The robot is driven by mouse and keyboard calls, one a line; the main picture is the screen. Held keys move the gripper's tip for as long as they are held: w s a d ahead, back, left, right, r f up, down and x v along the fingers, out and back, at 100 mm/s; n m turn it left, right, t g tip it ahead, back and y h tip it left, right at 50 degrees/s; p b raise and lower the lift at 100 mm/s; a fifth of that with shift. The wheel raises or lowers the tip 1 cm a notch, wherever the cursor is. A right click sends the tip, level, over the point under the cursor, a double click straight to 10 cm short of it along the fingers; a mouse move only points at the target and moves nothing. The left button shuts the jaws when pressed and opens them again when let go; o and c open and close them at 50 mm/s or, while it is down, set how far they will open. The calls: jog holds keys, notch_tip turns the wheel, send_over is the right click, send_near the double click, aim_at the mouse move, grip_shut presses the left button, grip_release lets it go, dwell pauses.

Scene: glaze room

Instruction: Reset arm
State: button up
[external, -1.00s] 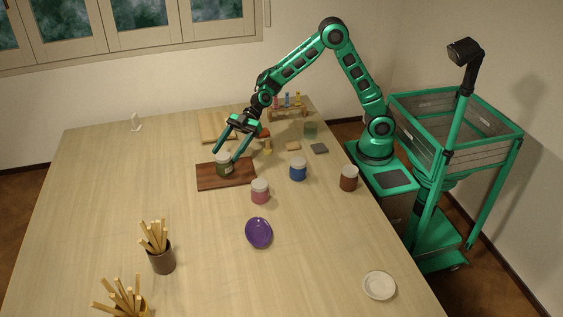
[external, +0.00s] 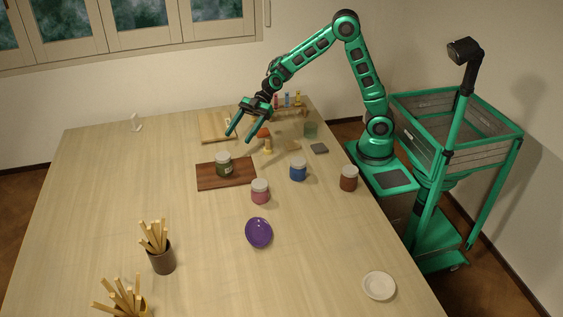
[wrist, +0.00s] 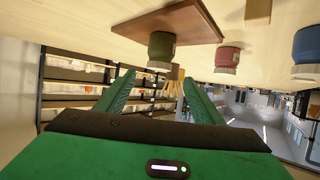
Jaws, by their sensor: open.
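My gripper (external: 241,136) is open and empty, raised above the far part of the table behind the dark wooden board (external: 240,182). A green jar with a pale lid (external: 223,168) stands upright on that board, apart from my fingers. In the wrist view my two green fingers (wrist: 152,92) are spread with nothing between them. The green jar (wrist: 161,48) and the dark board (wrist: 207,28) show upside down in the upper part of that view.
Pink (external: 260,192), blue (external: 298,170) and brown (external: 349,179) jars stand right of the board. An orange-topped mushroom-like item (external: 265,134) is close to my gripper. A purple dish (external: 259,233), a white plate (external: 379,286) and a stick-filled cup (external: 162,260) are nearer.

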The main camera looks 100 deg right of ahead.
jog(key=s+d+f+m+g+h, duration=0.1)
jog(key=s+d+m+g+h, duration=0.2)
jog(key=s+d+m+h, duration=0.75)
jog(key=s+d+f+g+y, duration=0.1)
jog(key=s+d+g, duration=0.3)
jog(key=s, duration=1.4)
jog(key=s+d+f+m+g, duration=0.1)
jog(key=s+f+m, duration=0.1)
jog(key=s, duration=0.7)
jog(key=s+d+f+m+g, duration=0.1)
jog(key=s+f+m, duration=0.2)
jog(key=s, duration=0.5)
jog(key=shift+s+g, duration=0.3)
jog(key=shift+s, duration=0.1)
